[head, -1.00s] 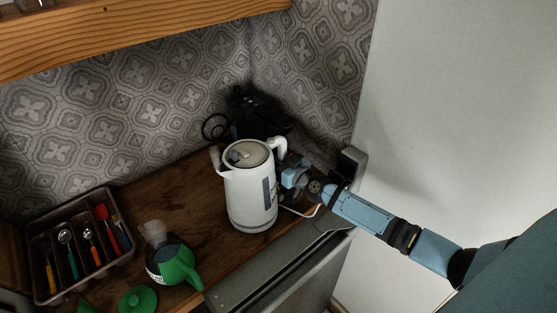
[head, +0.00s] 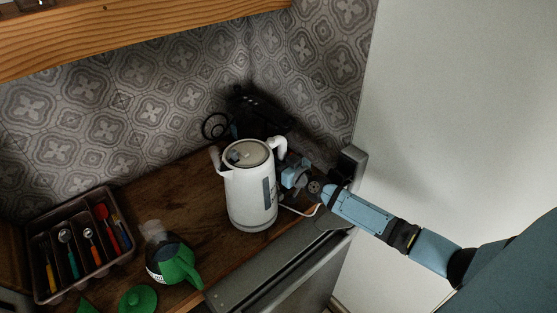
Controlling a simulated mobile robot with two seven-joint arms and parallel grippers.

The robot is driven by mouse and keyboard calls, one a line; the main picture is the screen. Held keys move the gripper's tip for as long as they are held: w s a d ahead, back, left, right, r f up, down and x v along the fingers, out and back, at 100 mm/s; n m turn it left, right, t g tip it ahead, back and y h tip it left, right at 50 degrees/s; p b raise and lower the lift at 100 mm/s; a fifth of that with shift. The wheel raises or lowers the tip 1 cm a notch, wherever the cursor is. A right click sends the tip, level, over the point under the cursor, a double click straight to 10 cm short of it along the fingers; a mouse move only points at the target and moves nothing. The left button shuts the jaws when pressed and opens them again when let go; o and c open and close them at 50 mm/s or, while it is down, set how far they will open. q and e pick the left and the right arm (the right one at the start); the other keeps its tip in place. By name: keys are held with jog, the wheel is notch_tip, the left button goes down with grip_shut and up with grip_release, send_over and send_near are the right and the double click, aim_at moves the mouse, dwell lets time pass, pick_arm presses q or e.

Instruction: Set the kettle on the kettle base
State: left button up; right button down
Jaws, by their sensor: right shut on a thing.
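The white kettle (head: 245,200) with a grey lid stands upright at the middle of the wooden counter, its handle to the right. My right gripper (head: 287,175) is at the handle side and shut on the kettle; its fingertips are partly hidden. I cannot make out the kettle base clearly; the kettle's bottom hides what is under it, and a white cable (head: 300,211) runs out to the right of it. I cannot tell whether the kettle rests on the base or just above it. My left gripper is not in view.
A cutlery tray (head: 125,258) with several utensils stands at the left. A green-handled pot (head: 178,266) and a green lid (head: 138,300) lie at the front. A dark appliance (head: 258,110) is in the back corner. A wooden shelf (head: 140,33) hangs above. A pale panel (head: 450,110) rises at right.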

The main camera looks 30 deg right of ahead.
jog(key=shift+f+b, duration=0.4)
jog(key=shift+f, duration=0.05)
jog(key=c, duration=1.3)
grip_release()
jog(key=shift+o, duration=0.2)
jog(key=s+d+p, duration=0.2)
jog(key=s, duration=0.9)
